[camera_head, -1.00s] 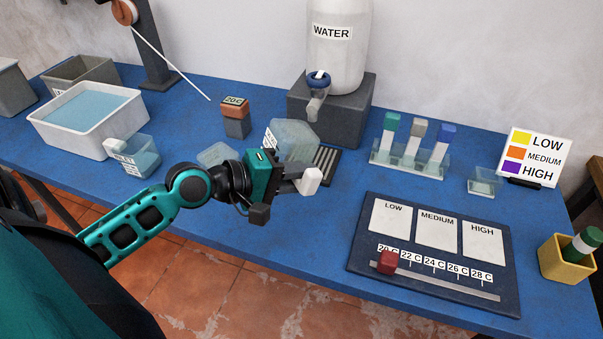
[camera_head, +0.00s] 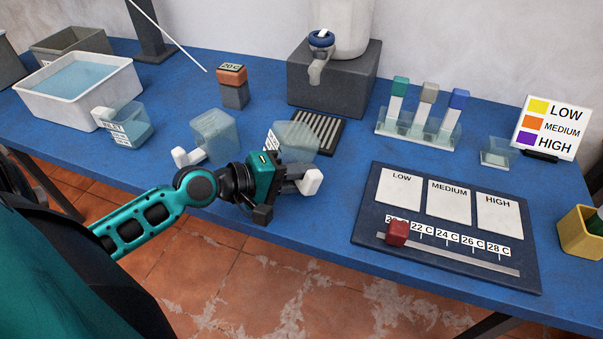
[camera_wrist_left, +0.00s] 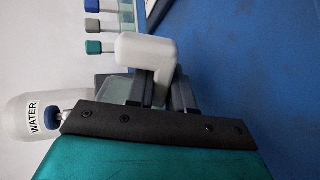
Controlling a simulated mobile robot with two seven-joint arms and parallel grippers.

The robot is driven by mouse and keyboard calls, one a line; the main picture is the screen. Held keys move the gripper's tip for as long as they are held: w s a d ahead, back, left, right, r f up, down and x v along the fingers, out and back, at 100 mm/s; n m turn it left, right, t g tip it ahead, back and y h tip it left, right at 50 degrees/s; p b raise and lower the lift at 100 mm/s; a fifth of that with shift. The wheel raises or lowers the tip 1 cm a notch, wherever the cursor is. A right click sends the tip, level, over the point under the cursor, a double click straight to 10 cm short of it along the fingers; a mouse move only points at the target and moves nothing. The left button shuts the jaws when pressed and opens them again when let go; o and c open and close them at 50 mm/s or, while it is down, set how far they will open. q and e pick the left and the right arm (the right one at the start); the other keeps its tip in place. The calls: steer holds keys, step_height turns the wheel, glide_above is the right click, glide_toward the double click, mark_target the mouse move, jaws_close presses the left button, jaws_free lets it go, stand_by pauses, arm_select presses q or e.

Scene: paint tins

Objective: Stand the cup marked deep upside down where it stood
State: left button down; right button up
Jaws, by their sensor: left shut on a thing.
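My left gripper (camera_head: 298,180) is shut on the white handle of a clear cup (camera_head: 301,139) at the table's front middle. The cup's body shows behind the gripper, with a white label turned on its side that I cannot read. The handle (camera_wrist_left: 147,55) sits between the fingers in the left wrist view, with part of the cup (camera_wrist_left: 115,87) beside it. The cup looks tipped over; I cannot tell whether it touches the table. A second clear cup (camera_head: 214,132) with a white handle stands left of it, no label readable. My right gripper is not in view.
A third labelled cup (camera_head: 130,123) stands near the white water basin (camera_head: 85,112). Behind the held cup are a slotted dark tray (camera_head: 318,128) and the dispenser block (camera_head: 345,85). A dark board (camera_head: 365,222) with a red slider (camera_head: 397,233) lies to the right.

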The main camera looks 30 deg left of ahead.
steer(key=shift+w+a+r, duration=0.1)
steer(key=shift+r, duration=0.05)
arm_select(q)
steer(key=shift+f+b, duration=0.55)
steer(key=shift+f, duration=0.15)
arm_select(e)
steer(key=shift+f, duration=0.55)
arm_select(q)
steer(key=c, duration=0.9)
jaws_free()
steer(key=shift+f, duration=0.1)
steer(key=shift+s+f, duration=0.15)
steer(key=shift+s+a, duration=0.1)
steer(key=shift+s, duration=0.05)
steer(key=v, duration=0.4)
steer(key=b+v, duration=0.1)
steer(key=v, duration=0.3)
steer(key=r+v, duration=0.1)
steer(key=v, duration=0.3)
steer(key=shift+s, duration=0.1)
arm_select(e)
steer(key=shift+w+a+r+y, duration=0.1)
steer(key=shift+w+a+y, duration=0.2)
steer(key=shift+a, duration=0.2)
arm_select(q)
steer(key=shift+s+a, duration=0.1)
steer(key=shift+a, duration=0.05)
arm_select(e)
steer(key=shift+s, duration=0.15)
